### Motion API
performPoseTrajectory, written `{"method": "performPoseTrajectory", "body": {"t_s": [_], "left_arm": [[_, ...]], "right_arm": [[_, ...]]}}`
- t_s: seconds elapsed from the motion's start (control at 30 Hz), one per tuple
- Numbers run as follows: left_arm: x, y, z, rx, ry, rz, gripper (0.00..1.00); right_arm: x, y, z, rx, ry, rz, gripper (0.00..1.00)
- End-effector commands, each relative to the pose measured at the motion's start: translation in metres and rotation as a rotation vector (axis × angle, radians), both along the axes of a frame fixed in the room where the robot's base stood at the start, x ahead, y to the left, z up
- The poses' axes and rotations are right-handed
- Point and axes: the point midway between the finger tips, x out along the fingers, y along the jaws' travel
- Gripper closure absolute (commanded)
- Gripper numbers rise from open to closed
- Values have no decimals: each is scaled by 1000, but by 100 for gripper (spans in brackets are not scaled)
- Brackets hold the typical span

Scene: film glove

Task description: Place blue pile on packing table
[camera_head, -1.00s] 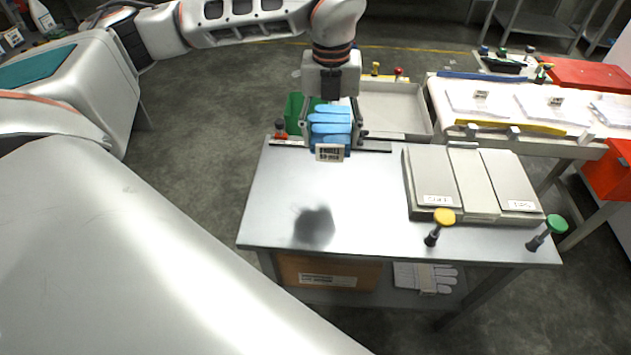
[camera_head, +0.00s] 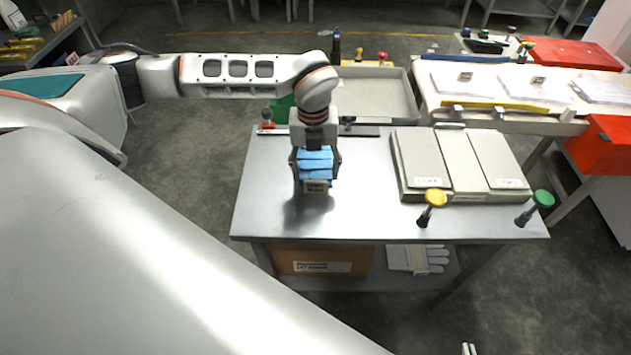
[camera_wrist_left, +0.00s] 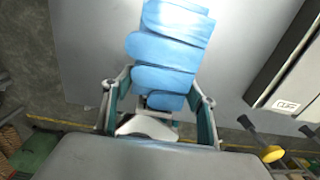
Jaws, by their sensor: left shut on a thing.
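The blue pile (camera_head: 315,163) is a stack of folded blue gloves with a small printed label at its front. My left gripper (camera_head: 316,172) is shut on it from above, one finger at each side. The pile is over the left part of the grey packing table (camera_head: 350,215), its shadow close beneath it. I cannot tell whether it touches the top. In the left wrist view the blue pile (camera_wrist_left: 168,50) sits between the fingers, its layers fanned out. My right gripper is not clearly seen.
Grey flat panels (camera_head: 455,165) with labels cover the table's right part. Yellow (camera_head: 435,197) and green (camera_head: 543,198) knobs stand at its front right edge. A grey tray (camera_head: 375,95) lies behind. The table's middle and front left are clear.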

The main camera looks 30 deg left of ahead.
Motion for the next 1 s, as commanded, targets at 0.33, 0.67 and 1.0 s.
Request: {"method": "performPoseTrajectory", "body": {"t_s": [0.33, 0.67, 1.0], "left_arm": [[-1, 0, -31, 0, 4, 1, 68], [0, 0, -50, 0, -1, 0, 68], [0, 0, -53, -1, -1, 0, 26]], "right_arm": [[0, 0, 0, 0, 0, 0, 100], [0, 0, -1, 0, 0, 0, 100], [0, 0, -1, 0, -1, 0, 100]]}}
